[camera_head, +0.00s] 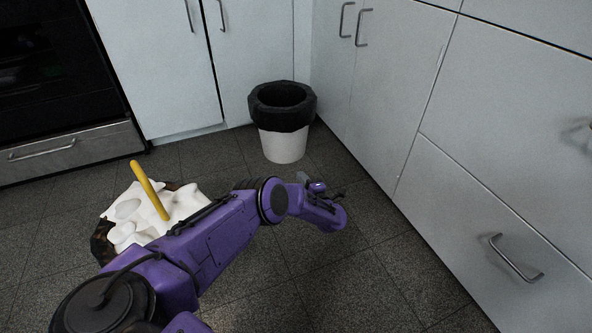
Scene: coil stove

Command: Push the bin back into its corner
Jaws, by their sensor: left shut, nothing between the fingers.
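The bin (284,146) is white with a black liner (281,106) folded over its rim. It stands upright on the floor close to the corner where the back and right cabinets meet. A small strip of floor shows around it. My left arm is purple and reaches in from the lower left. My left gripper (307,181) is at its end, in front of the bin and slightly right of it, apparently apart from it. Its fingers are small in view, and it is shut and empty. My right gripper is out of view.
White cabinets line the back (165,68) and the right side (480,205), with metal handles sticking out. A dark oven (55,75) stands at the left. The dark tiled floor (350,290) is clear in front of the right cabinets.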

